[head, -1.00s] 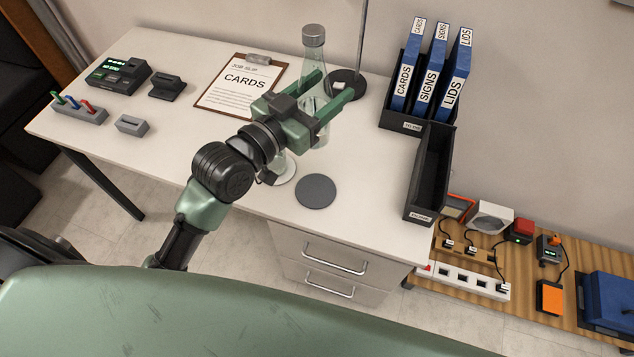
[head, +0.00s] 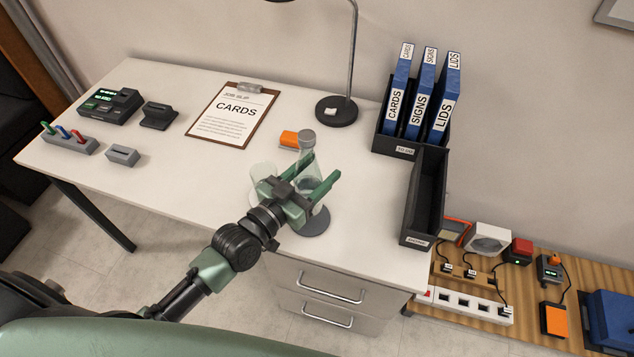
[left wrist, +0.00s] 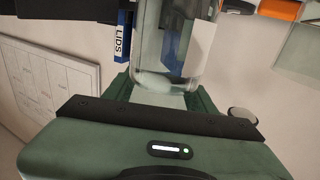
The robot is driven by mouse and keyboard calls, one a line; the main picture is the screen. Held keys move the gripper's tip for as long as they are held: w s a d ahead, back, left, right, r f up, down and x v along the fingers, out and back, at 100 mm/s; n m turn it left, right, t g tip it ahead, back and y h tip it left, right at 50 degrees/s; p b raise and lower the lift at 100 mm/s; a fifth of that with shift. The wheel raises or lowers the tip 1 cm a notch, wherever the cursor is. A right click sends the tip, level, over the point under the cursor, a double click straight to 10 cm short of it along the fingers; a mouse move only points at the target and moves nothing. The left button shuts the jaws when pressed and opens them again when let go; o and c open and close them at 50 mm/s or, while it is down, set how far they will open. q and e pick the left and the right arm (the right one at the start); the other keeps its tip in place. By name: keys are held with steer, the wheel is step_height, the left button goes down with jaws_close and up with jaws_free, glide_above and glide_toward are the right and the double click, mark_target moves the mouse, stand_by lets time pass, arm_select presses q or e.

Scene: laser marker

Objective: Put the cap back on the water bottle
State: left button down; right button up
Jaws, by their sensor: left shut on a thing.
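The clear water bottle (head: 308,164) is upright in my left gripper (head: 322,192), whose green fingers are shut around its body. The bottle is over the dark round coaster (head: 314,225). The gripper partly hides its base, so I cannot tell whether it touches the coaster. In the left wrist view the bottle's clear lower body (left wrist: 178,45) stands between the fingers. My right gripper is not in view.
A clipboard (head: 232,118) lies at left back. Black trays (head: 424,200) with binders bound the right side.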

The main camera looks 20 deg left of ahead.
mark_target(317, 184)
arm_select(q)
steer(key=shift+r, duration=0.1)
step_height(317, 184, down, 4)
steer(key=shift+b, duration=0.35)
steer(key=shift+f, duration=0.25)
steer(key=shift+c, duration=2.4)
jaws_free()
steer(key=shift+f, duration=0.15)
